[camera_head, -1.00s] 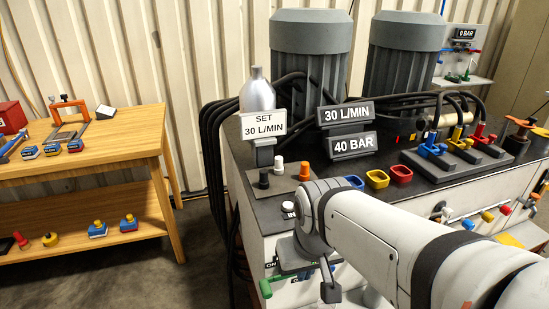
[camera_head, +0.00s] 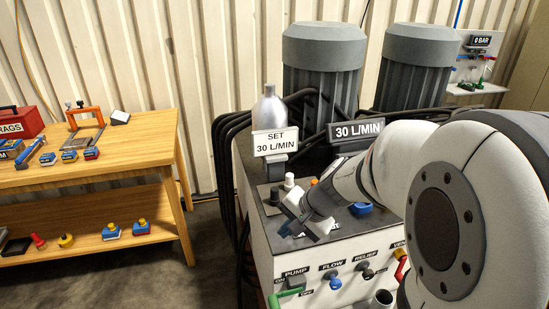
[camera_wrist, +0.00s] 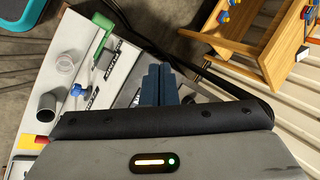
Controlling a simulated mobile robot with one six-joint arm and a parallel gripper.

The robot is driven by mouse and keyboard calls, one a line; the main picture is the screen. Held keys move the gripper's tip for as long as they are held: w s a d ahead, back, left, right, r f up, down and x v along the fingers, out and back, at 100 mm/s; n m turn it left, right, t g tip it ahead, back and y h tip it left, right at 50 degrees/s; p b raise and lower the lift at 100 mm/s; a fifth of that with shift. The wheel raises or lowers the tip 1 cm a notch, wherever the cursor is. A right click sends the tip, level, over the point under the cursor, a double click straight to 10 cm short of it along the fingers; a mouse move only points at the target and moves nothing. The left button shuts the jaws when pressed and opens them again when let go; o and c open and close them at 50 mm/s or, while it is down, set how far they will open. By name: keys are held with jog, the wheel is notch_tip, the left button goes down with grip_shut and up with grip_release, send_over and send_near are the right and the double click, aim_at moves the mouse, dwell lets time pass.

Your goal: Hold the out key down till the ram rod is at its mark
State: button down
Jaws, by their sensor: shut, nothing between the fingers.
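My gripper (camera_head: 286,231) is shut and empty, over the near left edge of the power unit's black top (camera_head: 247,172). Its dark blue fingers (camera_wrist: 158,84) lie together in the wrist view, pointing at the unit. A dark plate with a partly covered label lies beyond the fingers, so I cannot read it or tell contact. A black knob (camera_head: 275,196), a white knob (camera_head: 289,180) and a partly hidden orange knob (camera_head: 314,181) stand behind my gripper. I cannot make out an out key or the ram rod and its mark; my arm covers much of the unit.
The front panel has a green pump lever (camera_head: 286,297), a blue flow knob (camera_head: 335,283) and a relief knob (camera_head: 367,273). A "SET 30 L/MIN" sign (camera_head: 276,142) and a "30 L/MIN" readout (camera_head: 356,131) stand behind. A wooden bench (camera_head: 120,162) is at left, with floor between.

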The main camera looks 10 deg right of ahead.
jog(key=w+d+m+t+h+p, duration=0.1)
jog(key=w+d+m+t+p, duration=0.1)
jog(key=w+d+m, duration=0.4)
jog(key=w+d+m+t+h+p, duration=0.1)
jog(key=w+d+m+t+p, duration=0.1)
jog(key=w+d+m+p, duration=0.3)
jog(key=w+d+m, duration=0.1)
jog(key=d+m, duration=0.3)
jog(key=d, duration=0.2)
jog(key=shift+w+d+f+t+h, duration=0.2)
jog(key=shift+w+d+t+h, duration=0.1)
jog(key=shift+d+t, duration=0.1)
jog(key=shift+a, duration=0.1)
notch_tip(320, 180, down, 8)
jog(key=b, duration=0.5)
jog(key=shift+r, duration=0.25)
jog(key=shift+f+b, duration=0.65)
jog(key=shift+b, duration=0.25)
jog(key=shift+f, duration=0.1)
jog(key=shift+f+b, duration=0.35)
jog(key=shift+b, duration=0.35)
